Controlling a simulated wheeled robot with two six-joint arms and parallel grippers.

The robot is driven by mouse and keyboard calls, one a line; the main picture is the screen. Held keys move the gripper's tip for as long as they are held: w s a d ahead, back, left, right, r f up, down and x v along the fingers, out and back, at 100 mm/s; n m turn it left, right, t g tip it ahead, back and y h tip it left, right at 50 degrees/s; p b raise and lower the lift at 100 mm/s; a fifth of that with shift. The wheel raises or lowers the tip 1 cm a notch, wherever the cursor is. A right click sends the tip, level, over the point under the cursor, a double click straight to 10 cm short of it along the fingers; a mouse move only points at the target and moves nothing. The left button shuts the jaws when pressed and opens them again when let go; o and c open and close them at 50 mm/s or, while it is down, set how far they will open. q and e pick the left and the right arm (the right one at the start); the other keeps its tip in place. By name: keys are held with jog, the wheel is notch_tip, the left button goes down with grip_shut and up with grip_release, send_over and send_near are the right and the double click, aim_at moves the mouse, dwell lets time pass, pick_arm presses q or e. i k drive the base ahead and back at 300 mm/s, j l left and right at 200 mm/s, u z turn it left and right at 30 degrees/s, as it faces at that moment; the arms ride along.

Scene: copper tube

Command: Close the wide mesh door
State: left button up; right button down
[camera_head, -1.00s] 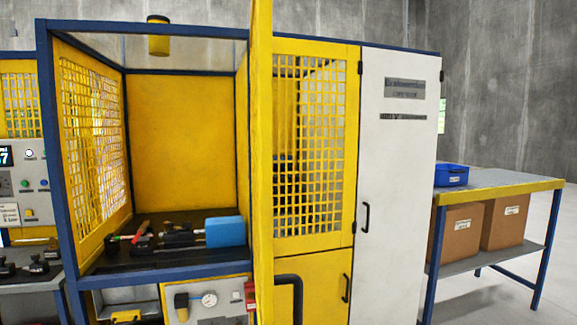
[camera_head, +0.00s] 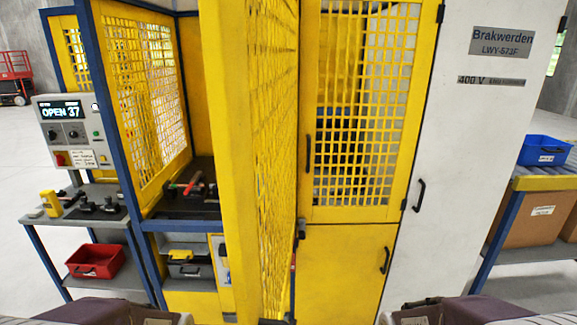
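The wide mesh door (camera_head: 232,160) is a yellow framed door with a mesh panel (camera_head: 272,120). It stands swung open and points out toward me, seen nearly edge-on in the middle of the view. The cabinet bay (camera_head: 184,203) to its left is open, with a dark work surface inside. The door hides part of the bay. Parts of my two arms show at the bottom edge, left and right of the door. Neither gripper's fingers are visible.
A narrower mesh door (camera_head: 408,110) right of the open door is shut. A white cabinet (camera_head: 460,140) stands beside it. At left are a control panel with a display (camera_head: 62,108) reading "OPEN 37" and a side table (camera_head: 45,213) with a red bin (camera_head: 95,262). A blue bin (camera_head: 545,150) is far right.

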aim_at(228, 48)
jog(key=k+l, duration=0.1)
jog(key=l, duration=0.25)
jog(key=k+l, duration=0.1)
jog(key=l, duration=0.2)
jog(key=k+l+u, duration=0.1)
jog(key=l, duration=0.25)
jog(key=k+l, duration=0.15)
jog(key=l, duration=0.2)
